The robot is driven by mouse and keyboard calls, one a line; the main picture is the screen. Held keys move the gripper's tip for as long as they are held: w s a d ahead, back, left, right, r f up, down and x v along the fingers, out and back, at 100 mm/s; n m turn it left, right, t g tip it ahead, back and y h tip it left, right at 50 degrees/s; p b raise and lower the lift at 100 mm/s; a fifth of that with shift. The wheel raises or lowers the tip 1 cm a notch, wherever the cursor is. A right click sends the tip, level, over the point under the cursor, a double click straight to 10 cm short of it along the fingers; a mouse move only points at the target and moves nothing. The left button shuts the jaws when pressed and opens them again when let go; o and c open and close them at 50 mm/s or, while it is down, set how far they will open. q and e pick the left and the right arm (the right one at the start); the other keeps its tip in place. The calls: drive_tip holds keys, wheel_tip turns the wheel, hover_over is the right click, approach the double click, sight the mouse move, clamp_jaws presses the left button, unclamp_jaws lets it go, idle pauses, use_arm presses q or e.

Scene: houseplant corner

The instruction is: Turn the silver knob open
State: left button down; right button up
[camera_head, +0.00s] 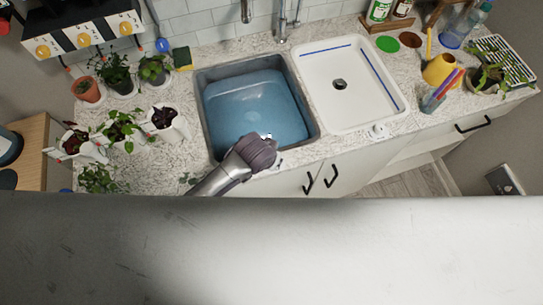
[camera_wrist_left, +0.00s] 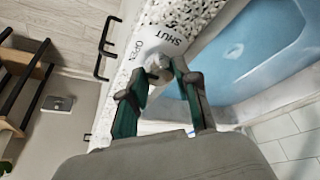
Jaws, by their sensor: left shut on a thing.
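The silver knob (camera_wrist_left: 157,70) sits on a white plate (camera_wrist_left: 160,42) at the counter's front edge, in the upper middle of the left wrist view. The plate carries the words SHUT and OPEN. My left gripper (camera_wrist_left: 158,79) has its two green fingers on either side of the knob and is shut on it. Which way the knob points is hard to tell. In the head view my left gripper (camera_head: 268,143) is at the front rim of the blue-filled sink (camera_head: 255,105), and its hand hides the knob. My right gripper is in neither view.
A white drainer basin (camera_head: 340,85) lies right of the sink, with a small white fitting (camera_head: 377,130) at its front. Potted plants (camera_head: 120,130) crowd the left counter. A yellow watering can (camera_head: 440,68) stands at right. Black cabinet handles (camera_head: 330,175) stick out below.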

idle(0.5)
use_arm(q)
drive_tip(key=c, duration=0.8)
unclamp_jaws()
drive_tip(key=shift+c, duration=0.2)
drive_tip(key=shift+r, duration=0.1)
drive_tip(key=v, duration=1.1)
drive_tip(key=shift+s+r, duration=0.2)
drive_tip(key=shift+r, duration=0.15)
drive_tip(key=shift+s, duration=0.1)
